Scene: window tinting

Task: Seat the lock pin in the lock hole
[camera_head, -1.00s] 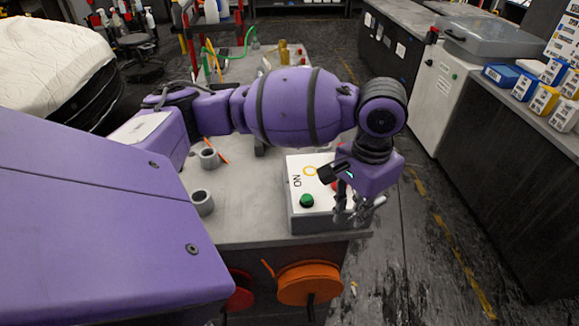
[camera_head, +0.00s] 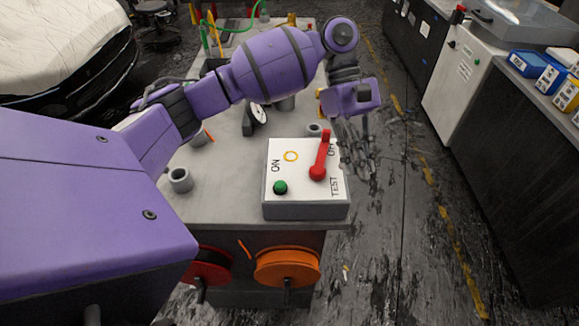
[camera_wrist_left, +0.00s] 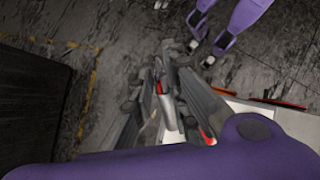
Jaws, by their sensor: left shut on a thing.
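The switch box (camera_head: 290,210) has a white top with ON, OFF and TEST labels. Its red lever (camera_head: 321,160) points to the OFF side. My left gripper (camera_head: 362,160) is just right of the box, past the table edge and apart from the lever. In the left wrist view its fingers are closed around a slim grey piece with a red part (camera_wrist_left: 165,105), likely the lock pin. Its tip is blurred. My right gripper is out of view.
A green button (camera_head: 280,187) is on the box top. An orange reel (camera_head: 287,267) hangs on the table front. Open floor lies right, before a dark counter (camera_head: 520,170).

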